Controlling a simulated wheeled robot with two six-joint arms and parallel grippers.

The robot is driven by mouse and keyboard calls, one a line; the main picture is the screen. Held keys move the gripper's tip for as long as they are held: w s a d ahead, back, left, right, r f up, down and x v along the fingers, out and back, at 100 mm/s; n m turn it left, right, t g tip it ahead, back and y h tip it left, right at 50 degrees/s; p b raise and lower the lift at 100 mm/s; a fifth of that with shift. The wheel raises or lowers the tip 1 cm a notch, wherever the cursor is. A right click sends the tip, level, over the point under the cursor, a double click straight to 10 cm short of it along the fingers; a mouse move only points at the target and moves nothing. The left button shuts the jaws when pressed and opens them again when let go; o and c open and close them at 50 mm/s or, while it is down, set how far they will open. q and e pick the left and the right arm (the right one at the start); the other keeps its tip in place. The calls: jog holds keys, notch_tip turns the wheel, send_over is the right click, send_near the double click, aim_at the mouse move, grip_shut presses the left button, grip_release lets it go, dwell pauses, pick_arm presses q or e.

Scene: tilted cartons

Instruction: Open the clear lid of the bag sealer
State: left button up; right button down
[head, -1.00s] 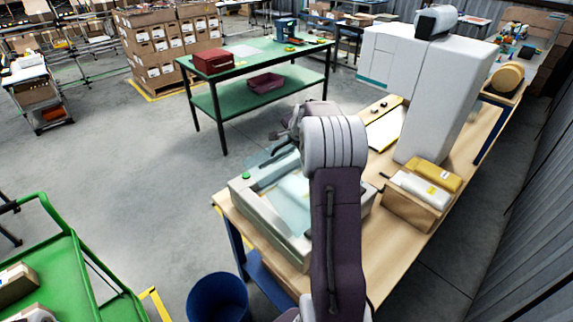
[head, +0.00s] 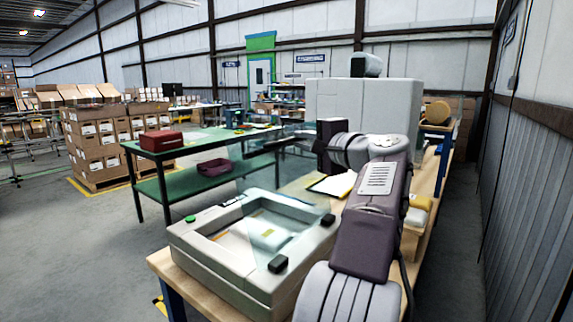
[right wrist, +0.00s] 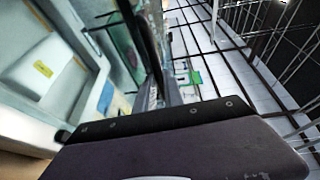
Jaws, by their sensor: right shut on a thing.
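The bag sealer (head: 195,253) is a pale grey box with a green button, standing on the near end of the wooden bench. Its clear lid (head: 300,172) is a faint tinted sheet, tilted up above the box from the side with two black hinge blocks. A white bag with a yellow label (head: 268,233) lies inside; it also shows in the right wrist view (right wrist: 43,69). My right gripper (head: 278,147) is above the sealer, shut on the lid's raised edge; the exact contact is hard to see. My left gripper is not in view.
A large white machine (head: 362,105) stands farther along the bench. A yellow pad (head: 335,185) and a box of yellow and white packs (head: 415,225) lie near my right arm. A green table (head: 200,145) with a red box (head: 161,141) stands behind.

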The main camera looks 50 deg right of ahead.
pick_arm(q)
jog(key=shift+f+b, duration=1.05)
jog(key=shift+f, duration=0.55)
pick_arm(e)
jog(key=shift+s+d+f+t, duration=0.15)
jog(key=shift+s+t, duration=0.25)
jog(key=shift+s, duration=1)
jog(key=c, duration=1.5)
grip_release()
jog(key=shift+m, duration=0.3)
jog(key=shift+o, duration=0.2)
jog(key=v, duration=0.9)
